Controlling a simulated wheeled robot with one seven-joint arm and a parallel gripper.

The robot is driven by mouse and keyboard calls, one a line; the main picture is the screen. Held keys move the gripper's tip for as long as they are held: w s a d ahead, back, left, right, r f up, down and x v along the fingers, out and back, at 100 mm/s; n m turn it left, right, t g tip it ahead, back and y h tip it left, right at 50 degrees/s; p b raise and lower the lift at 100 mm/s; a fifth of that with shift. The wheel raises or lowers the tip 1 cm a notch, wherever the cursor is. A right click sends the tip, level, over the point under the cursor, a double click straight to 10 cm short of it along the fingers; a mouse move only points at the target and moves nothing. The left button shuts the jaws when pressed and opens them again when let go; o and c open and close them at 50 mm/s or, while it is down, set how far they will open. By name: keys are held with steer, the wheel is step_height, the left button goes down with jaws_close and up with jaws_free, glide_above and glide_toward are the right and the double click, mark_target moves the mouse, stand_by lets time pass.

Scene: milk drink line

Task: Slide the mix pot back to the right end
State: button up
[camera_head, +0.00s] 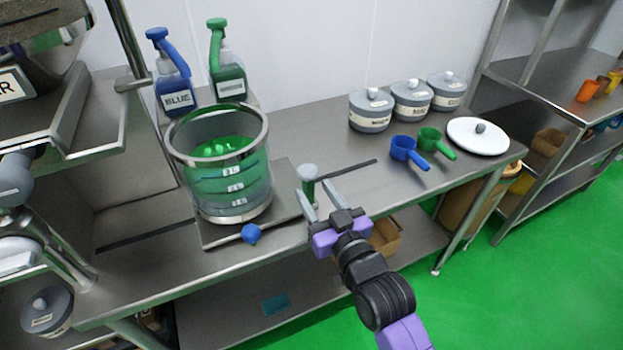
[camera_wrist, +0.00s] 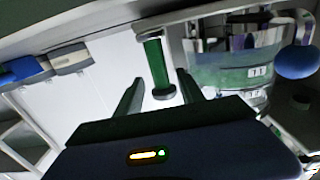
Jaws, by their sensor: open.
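The mix pot (camera_head: 222,165) is a clear vessel with a steel rim and green liquid inside. It stands on a flat steel carriage (camera_head: 285,195) over a slot in the bench. A green upright handle (camera_head: 309,190) with a pale cap rises at the carriage's right end. My gripper (camera_head: 317,181) is open at this handle, one finger to each side. In the wrist view, the handle (camera_wrist: 157,62) stands between the open fingertips (camera_wrist: 160,80), with gaps visible. The mix pot (camera_wrist: 225,72) shows to the right there.
The slot (camera_head: 350,170) runs on right of the handle, and the bench there is clear. Further right are lidded grey jars (camera_head: 412,100), a blue scoop (camera_head: 405,150), a green scoop (camera_head: 432,140) and a white lid (camera_head: 478,137). A blue knob (camera_head: 250,233) projects at the front.

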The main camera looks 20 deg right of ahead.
steer(key=w, duration=0.7)
steer(key=shift+p, duration=0.3)
jaws_close()
stand_by(1.1)
